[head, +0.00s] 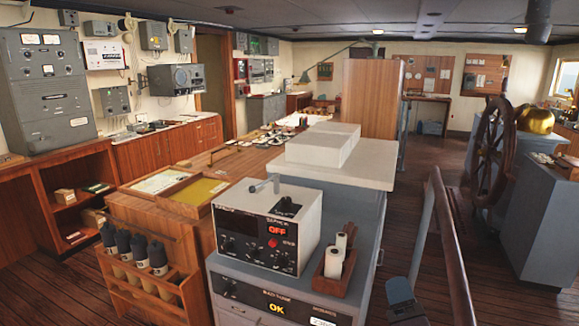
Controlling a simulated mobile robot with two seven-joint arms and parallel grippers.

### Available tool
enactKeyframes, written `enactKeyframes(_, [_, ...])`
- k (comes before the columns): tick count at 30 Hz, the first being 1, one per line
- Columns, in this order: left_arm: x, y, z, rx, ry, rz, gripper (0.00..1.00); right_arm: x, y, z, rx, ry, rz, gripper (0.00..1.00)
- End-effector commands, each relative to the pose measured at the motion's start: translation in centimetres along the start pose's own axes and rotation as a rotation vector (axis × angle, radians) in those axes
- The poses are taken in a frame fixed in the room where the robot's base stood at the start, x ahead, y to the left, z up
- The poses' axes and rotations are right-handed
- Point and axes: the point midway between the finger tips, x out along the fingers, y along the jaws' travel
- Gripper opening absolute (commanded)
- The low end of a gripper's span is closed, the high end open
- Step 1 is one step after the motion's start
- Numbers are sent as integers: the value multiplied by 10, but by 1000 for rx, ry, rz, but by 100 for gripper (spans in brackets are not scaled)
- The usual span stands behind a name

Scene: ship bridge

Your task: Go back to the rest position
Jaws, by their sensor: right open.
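My right gripper (401,286) shows small at the bottom edge of the head view, right of the grey cabinet (345,215). It is open, and I see nothing held in it. It is apart from the wooden holder with white rolls (335,262) on the cabinet ledge. My left gripper is out of view.
A control box with a red OFF display (268,225) stands on the cabinet's front ledge. A wooden handrail (450,245) rises close on the right. A ship's wheel (490,150) stands farther back. A bottle rack (150,285) is at lower left. Open floor lies beyond the handrail.

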Motion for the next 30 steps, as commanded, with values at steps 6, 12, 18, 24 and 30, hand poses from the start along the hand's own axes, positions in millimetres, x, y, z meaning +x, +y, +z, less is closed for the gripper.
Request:
enactKeyframes(6, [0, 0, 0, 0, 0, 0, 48, -50, -87, 14, 564, -122, -464, 57])
enactKeyframes(12, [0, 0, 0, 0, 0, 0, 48, -120, -151, 16, 1014, -330, -847, 57])
enactKeyframes(18, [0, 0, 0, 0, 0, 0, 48, -176, -180, 14, 1282, -519, -1082, 57])
enactKeyframes(24, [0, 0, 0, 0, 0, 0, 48, -219, -193, 13, 1454, -677, -1238, 57])
enactKeyframes(30, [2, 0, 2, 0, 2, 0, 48, -250, -203, 9, 1580, -802, -1341, 57])
